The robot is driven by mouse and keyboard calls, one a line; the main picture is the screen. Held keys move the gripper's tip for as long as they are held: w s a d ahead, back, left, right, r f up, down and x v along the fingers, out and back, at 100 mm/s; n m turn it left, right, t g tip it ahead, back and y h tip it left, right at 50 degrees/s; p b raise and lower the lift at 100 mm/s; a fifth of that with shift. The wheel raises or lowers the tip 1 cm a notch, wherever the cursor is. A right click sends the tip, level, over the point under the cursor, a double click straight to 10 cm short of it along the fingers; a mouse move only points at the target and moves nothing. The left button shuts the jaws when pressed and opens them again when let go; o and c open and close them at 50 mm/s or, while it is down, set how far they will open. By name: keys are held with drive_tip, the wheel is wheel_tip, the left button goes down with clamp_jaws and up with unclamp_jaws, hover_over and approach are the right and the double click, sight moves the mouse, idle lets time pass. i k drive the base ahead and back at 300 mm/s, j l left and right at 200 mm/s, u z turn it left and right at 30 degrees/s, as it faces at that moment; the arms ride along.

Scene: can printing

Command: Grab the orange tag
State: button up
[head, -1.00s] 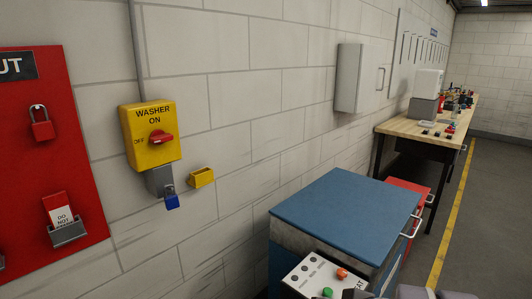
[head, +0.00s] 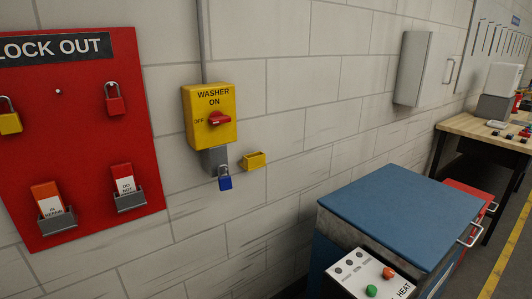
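The orange tag (head: 45,190) stands in a grey holder (head: 57,222) at the lower left of the red lock-out board (head: 85,160) on the wall. Its top is orange and its lower part is a white label with text. A similar red tag (head: 123,178) stands in a second grey holder (head: 131,201) to its right. My gripper is not in view.
A yellow washer switch box (head: 209,135) with a blue padlock (head: 225,183) and a small yellow holder (head: 255,161) are on the wall. A blue-topped cabinet (head: 400,213) and a control panel (head: 352,270) stand at the lower right. A workbench (head: 480,128) is farther back.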

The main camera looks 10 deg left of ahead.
sight(48, 198)
drive_tip(key=u, duration=2.05)
